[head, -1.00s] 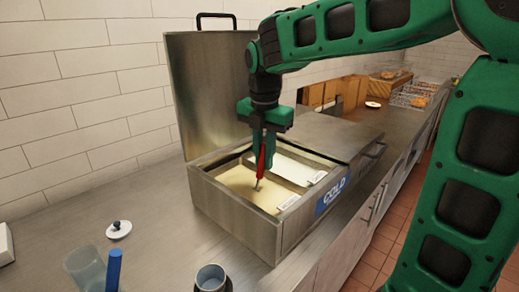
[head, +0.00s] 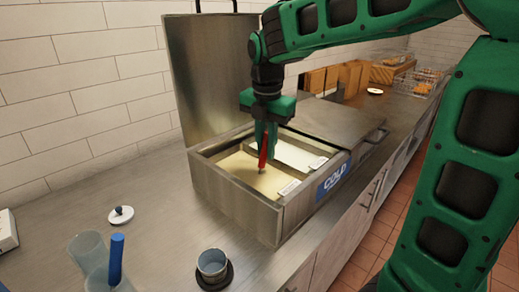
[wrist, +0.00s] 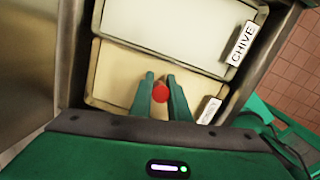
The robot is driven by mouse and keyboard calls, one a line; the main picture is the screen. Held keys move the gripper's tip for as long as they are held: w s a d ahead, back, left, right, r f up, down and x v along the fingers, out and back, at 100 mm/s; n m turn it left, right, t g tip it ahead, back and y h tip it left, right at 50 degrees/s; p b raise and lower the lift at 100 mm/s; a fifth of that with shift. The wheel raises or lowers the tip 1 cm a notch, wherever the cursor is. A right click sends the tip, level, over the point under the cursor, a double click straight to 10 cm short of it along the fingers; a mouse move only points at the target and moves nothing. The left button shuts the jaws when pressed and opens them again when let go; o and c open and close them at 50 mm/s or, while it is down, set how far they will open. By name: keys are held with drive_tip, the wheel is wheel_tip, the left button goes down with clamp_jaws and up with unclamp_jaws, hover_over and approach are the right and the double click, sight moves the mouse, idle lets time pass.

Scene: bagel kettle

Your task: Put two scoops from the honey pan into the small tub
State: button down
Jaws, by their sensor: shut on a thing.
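My gripper (head: 266,122) is shut on the red handle of a scoop (head: 263,158), which points down over the open cold unit. In the wrist view the red handle end (wrist: 160,92) sits between my fingers. The scoop's lower end is at the pale yellow pan (head: 240,176); its bowl is hidden, and I cannot tell how deep it is. That pan's label is too small to read, but it lies beside the white pan marked CHIVE (wrist: 175,25). A small round metal cup (head: 212,266) stands on a dark disc at the front; I cannot tell if this is the small tub.
The unit's raised lid (head: 210,80) stands behind the pans. Clear containers (head: 88,254), one with a blue handle (head: 117,258), stand at the front left. A white lid with a dark knob (head: 121,214) lies on the counter. The counter left of the unit is mostly clear.

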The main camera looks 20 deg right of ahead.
drive_tip(key=shift+w+d, duration=0.1)
drive_tip(key=shift+d, duration=0.1)
drive_tip(key=shift+a, duration=0.15)
drive_tip(key=shift+s+a, duration=0.4)
drive_tip(key=shift+a, duration=0.45)
drive_tip(key=shift+s+a, duration=0.4)
drive_tip(key=shift+a, duration=0.45)
wheel_tip(320, 180, up, 13)
drive_tip(key=w+d, duration=0.1)
drive_tip(key=d, duration=0.1)
drive_tip(key=shift+d, duration=0.15)
idle(0.6)
idle(0.3)
